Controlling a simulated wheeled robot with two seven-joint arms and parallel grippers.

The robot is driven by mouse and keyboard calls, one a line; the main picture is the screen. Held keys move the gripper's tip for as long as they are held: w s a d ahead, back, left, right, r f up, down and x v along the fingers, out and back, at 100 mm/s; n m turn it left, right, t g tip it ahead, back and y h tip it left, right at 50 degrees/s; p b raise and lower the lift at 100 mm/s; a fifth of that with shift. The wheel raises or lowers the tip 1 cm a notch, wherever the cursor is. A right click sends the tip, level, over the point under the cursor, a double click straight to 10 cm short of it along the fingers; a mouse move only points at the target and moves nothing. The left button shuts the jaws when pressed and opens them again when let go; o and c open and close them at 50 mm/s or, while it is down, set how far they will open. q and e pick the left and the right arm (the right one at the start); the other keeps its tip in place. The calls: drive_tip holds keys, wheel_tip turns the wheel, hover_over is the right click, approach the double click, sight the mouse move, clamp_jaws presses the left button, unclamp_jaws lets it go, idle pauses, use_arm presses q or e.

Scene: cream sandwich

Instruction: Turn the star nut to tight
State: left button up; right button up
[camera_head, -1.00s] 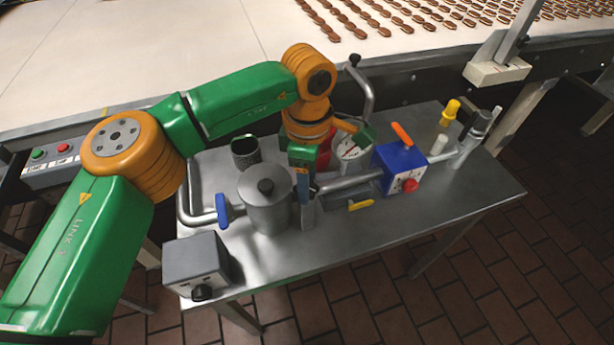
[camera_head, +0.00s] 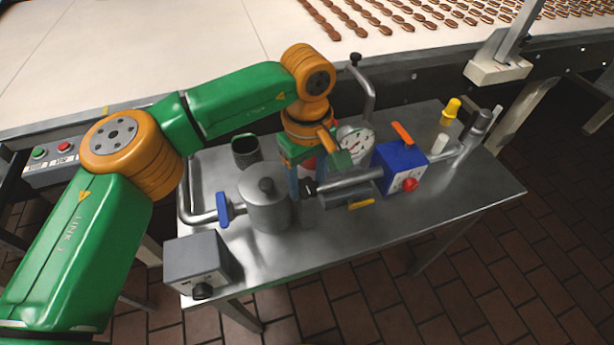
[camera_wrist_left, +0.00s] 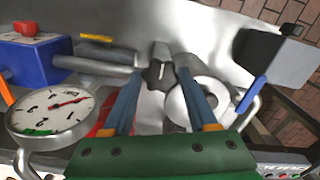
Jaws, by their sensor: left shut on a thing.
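The dark star nut (camera_wrist_left: 155,75) sits at the end of the grey pipe, between the pipe and the steel pot, with a pale streak beside it in the left wrist view. In the head view the dark nut (camera_head: 308,188) shows partly, beside my fingers. My left gripper (camera_wrist_left: 159,74) comes from above with its two blue fingers on either side of the nut, shut on it; its fingers also show in the head view (camera_head: 299,192). The exact finger contact is hard to see. My right gripper is in neither view.
The steel pot (camera_head: 266,205) stands close beside my fingers. A blue box (camera_head: 400,168) with a red knob and a round dial gauge (camera_head: 355,141) stand to the right. A grey box (camera_head: 197,264) is at the front left. The steel table (camera_head: 440,213) is clear at front right.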

sight(308, 188)
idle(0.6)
use_arm(q)
drive_tip(key=o, duration=1.4)
wheel_tip(308, 188, up, 7)
drive_tip(key=shift+s+d+r, duration=0.1)
